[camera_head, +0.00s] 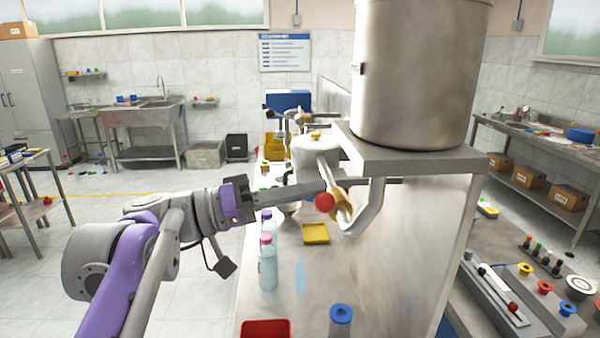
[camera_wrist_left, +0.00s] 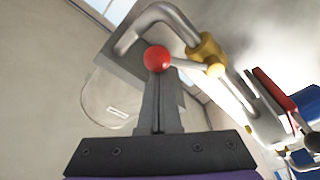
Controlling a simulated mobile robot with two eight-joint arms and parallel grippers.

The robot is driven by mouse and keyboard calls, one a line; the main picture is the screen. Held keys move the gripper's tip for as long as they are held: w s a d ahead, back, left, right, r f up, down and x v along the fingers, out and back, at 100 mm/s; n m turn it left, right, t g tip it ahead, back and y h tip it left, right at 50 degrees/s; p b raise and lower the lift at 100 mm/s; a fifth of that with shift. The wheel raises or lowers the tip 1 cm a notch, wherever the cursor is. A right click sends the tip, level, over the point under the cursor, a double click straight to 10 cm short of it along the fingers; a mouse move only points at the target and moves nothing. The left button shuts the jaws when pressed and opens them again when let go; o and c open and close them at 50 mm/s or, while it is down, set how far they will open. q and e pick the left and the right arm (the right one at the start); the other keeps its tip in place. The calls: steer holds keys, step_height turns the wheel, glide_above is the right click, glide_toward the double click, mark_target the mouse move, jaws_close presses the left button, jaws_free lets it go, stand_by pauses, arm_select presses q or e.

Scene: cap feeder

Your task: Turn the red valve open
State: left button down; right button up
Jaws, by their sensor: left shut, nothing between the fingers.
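The red valve (camera_head: 325,202) shows as a red ball knob on a short lever, fixed to a brass body (camera_head: 342,207) on a bent steel pipe (camera_head: 366,212) below the large metal tank. In the left wrist view the red knob (camera_wrist_left: 157,58) is at the fingertips, and its pale lever runs right to the brass valve body (camera_wrist_left: 207,55). My left gripper (camera_head: 318,188) is shut and empty, its tips right at the knob. I cannot tell whether they touch it. My right gripper is not in view.
The steel tank (camera_head: 415,70) stands on a metal shelf (camera_head: 420,160) above the bench. On the bench are a pink-capped bottle (camera_head: 267,265), a yellow tray (camera_head: 315,233), a blue-capped container (camera_head: 341,318) and a red bin (camera_head: 266,330). A side table (camera_head: 25,170) stands at left.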

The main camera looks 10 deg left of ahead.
mark_target(321, 211)
arm_select(q)
steer(key=shift+s+d+f+m+p, duration=0.15)
steer(key=shift+s+m+p, duration=0.1)
steer(key=shift+m, duration=0.3)
steer(key=shift+s+d+f+m+p, duration=0.1)
steer(key=shift+d+m+p, duration=0.1)
steer(key=shift+m, duration=0.35)
steer(key=f+m+p, duration=0.1)
steer(key=s+f+m, duration=0.1)
steer(key=m, duration=0.1)
steer(key=shift+d+f+g+h+p, duration=0.1)
steer(key=shift+g+h+p, duration=0.2)
steer(key=shift+h+p, duration=0.1)
steer(key=shift+f, duration=0.1)
